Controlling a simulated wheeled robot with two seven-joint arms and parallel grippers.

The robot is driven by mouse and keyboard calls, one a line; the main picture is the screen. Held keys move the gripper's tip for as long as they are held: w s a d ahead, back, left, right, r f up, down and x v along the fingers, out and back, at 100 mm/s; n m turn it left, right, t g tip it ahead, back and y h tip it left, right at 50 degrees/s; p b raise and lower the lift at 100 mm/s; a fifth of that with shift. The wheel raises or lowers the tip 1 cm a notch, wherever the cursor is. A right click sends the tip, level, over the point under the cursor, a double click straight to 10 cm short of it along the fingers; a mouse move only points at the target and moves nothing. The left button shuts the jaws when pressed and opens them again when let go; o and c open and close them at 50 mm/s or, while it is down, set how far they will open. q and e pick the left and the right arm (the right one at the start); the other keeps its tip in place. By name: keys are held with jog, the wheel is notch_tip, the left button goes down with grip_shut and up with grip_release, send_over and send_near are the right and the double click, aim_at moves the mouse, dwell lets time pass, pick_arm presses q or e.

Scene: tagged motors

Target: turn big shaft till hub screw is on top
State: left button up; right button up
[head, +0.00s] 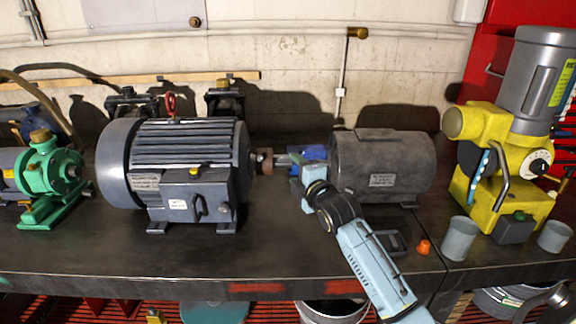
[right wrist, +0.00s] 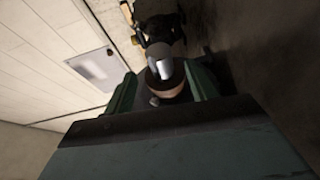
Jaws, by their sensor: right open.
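The big dark blue-grey motor (head: 185,155) stands on the bench at left of centre. Its shaft points right and carries a brownish hub (head: 264,161). My right gripper (head: 282,160) is open at the shaft end, coming in from the right. In the right wrist view the hub (right wrist: 172,91) and the grey shaft end (right wrist: 163,69) show between the two green-looking fingers (right wrist: 160,88). I cannot tell whether the fingers touch the hub. A small round spot on the hub's lower left may be the screw, but it is too dark to be sure. My left gripper is not in view.
A green pump (head: 48,175) is at left, a yellow machine (head: 495,160) at right. The front strip of the bench (head: 200,260) is clear.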

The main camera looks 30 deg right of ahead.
aim_at(290, 165)
jog(key=w, duration=0.4)
jog(key=shift+d+f, duration=0.15)
jog(key=shift+d, duration=0.15)
jog(key=shift+w, duration=0.45)
jog(key=shift+w+d, duration=0.1)
jog(key=shift+c, duration=0.2)
jog(key=c, duration=0.9)
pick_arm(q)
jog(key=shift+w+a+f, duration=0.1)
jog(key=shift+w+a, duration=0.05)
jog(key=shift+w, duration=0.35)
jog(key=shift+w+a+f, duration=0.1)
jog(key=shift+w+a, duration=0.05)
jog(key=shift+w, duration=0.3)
pick_arm(e)
jog(key=shift+c, duration=0.2)
